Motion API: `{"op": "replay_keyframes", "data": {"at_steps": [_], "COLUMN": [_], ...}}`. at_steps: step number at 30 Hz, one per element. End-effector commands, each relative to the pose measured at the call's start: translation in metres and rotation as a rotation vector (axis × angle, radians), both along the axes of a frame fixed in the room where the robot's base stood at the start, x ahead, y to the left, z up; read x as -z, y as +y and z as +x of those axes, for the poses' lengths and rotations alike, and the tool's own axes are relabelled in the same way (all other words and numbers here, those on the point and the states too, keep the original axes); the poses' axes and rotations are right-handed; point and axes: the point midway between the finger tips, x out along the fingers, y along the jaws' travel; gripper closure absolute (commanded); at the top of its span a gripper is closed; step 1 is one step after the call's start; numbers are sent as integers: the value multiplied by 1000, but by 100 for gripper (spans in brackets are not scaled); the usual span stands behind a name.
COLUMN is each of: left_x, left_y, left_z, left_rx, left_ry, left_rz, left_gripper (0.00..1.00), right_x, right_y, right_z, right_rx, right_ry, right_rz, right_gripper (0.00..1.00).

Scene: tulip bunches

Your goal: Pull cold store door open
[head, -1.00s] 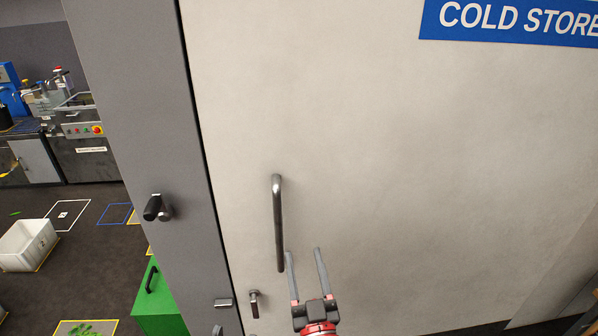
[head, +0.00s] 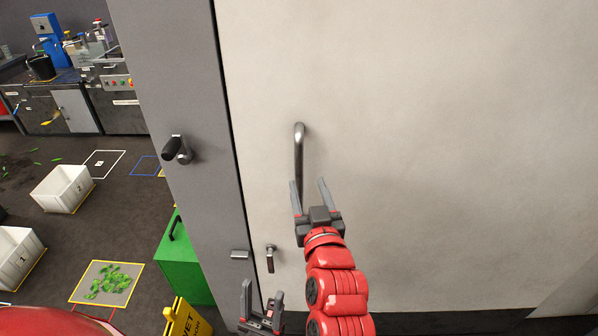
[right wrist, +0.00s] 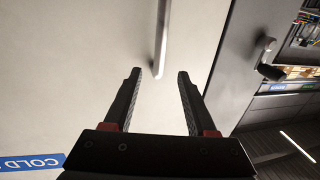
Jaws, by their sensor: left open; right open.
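The cold store door (head: 430,150) is a large pale panel, and only a thin dark seam shows between it and the grey frame (head: 190,60). Its upright metal bar handle (head: 299,150) is near the left edge. My right gripper (head: 309,183) is open at the handle's lower part, which its fingers partly hide. In the right wrist view the handle (right wrist: 162,40) reaches to between the open fingertips (right wrist: 158,74), with gaps on both sides. My left gripper (head: 263,290) is open and empty, low by the door's left edge.
A dark lever (head: 178,150) sticks out from the frame, and a small latch (head: 270,258) sits low on the door. A green box (head: 187,262) and yellow wet-floor sign (head: 187,320) stand left of the frame. White crates (head: 62,188) are on the floor.

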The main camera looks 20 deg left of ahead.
Motion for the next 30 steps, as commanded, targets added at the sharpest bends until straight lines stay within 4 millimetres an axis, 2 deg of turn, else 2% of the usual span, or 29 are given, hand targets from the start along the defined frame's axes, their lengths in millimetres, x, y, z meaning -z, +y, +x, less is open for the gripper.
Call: {"op": "replay_keyframes", "data": {"at_steps": [1, 9, 15, 21, 30], "left_x": [10, 20, 22, 23, 23], "left_y": [0, 0, 0, 0, 0], "left_z": [0, 0, 0, 0, 0], "left_rx": [0, 0, 0, 0, 0], "left_ry": [0, 0, 0, 0, 0], "left_rz": [0, 0, 0, 0, 0], "left_gripper": [43, 43, 43, 43, 43], "right_x": [3, 0, 0, 0, 0], "right_y": [3, 29, 44, 52, 54], "right_z": [9, 59, 86, 101, 104], "right_rx": [3, 2, 0, 0, 0], "right_ry": [-3, -1, 2, 1, 1], "right_rz": [3, 0, -3, -2, 0], "right_gripper": [43, 43, 43, 43, 43]}}
